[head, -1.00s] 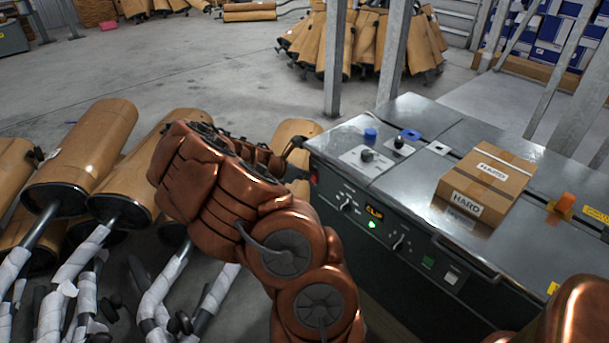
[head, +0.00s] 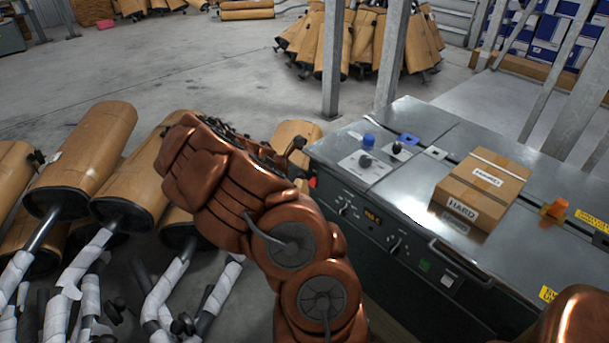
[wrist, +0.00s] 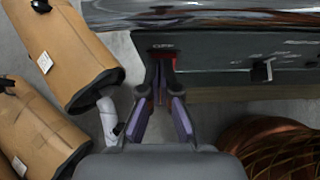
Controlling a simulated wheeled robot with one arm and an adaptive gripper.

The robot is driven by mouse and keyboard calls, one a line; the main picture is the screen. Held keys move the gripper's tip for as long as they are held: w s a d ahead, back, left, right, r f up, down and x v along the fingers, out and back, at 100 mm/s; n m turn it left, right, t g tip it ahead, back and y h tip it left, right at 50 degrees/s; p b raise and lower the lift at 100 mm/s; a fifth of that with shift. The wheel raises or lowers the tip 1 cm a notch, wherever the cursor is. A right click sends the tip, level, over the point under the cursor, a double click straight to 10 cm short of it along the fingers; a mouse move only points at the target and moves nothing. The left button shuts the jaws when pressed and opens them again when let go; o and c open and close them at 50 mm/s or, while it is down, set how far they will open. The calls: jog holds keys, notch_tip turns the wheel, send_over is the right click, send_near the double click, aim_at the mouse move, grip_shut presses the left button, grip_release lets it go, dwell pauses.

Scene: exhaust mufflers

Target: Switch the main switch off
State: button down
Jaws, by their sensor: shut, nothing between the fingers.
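The grey machine (head: 400,205) stands at the right in the head view. A red switch (head: 313,182) sits at the left end of its front panel; I take this as the main switch. In the wrist view the red switch (wrist: 163,54) shows just beyond my fingertips, partly hidden by them. My gripper (wrist: 164,72) is shut and empty, pointing at the switch. I cannot tell whether the tips touch it. In the head view my copper arm hides most of the gripper. The panel's small display (head: 372,217) looks dim amber, and no green lamp is lit beside it.
A cardboard box (head: 482,190) lies on the machine top, near a blue knob (head: 369,139) and an orange part (head: 557,208). Panel knobs (head: 396,244) sit right of the switch. Wrapped mufflers (head: 85,160) crowd the left. Metal posts (head: 336,60) stand behind.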

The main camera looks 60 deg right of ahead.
jog(key=shift+a, duration=0.1)
jog(key=p+v, duration=0.2)
jog(key=v, duration=1.1)
jog(key=shift+p, duration=0.4)
